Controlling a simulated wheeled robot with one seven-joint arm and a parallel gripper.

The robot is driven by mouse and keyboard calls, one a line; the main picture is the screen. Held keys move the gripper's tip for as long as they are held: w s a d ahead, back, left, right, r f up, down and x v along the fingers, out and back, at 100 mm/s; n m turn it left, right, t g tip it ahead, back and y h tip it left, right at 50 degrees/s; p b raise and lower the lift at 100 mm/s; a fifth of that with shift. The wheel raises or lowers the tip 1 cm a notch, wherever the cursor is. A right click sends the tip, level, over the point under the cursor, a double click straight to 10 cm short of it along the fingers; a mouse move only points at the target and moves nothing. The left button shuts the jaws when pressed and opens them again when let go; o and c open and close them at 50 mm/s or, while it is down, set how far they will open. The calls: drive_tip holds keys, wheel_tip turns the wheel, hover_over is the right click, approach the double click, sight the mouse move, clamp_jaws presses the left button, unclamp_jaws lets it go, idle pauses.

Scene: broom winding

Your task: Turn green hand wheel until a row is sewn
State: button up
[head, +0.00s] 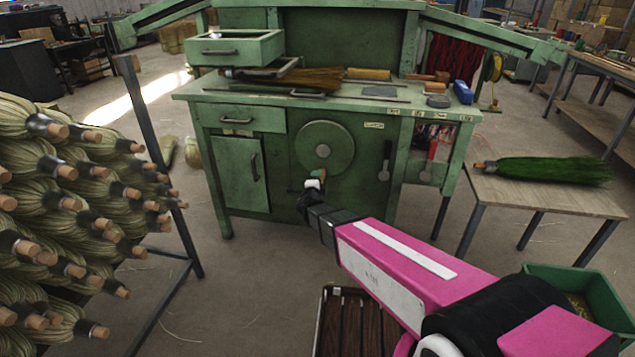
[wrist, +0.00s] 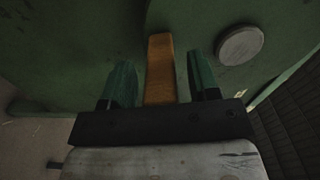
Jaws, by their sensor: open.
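The round green hand wheel (head: 325,135) is on the front of the green machine bench (head: 240,205), with a paler hub at its centre. In the wrist view the hub (wrist: 240,45) is at the upper right. The wheel's wooden handle (wrist: 160,65) stands between the two teal fingers of my gripper (wrist: 161,85). The fingers are open, with a visible gap on each side of the handle. In the head view my gripper (head: 318,178) is at the lower edge of the wheel, and the handle is mostly hidden there. A broom with brown bristles (head: 312,80) lies on the bench top.
A rack of pale brooms (head: 85,200) stands at the left. A low table (head: 545,195) with a green broom (head: 550,170) is at the right. A green bin (head: 560,278) is at the lower right. The floor before the bench is partly clear.

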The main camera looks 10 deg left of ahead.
drive_tip(key=s, duration=1)
drive_tip(key=shift+s+a, duration=0.35)
drive_tip(key=shift+a, duration=0.05)
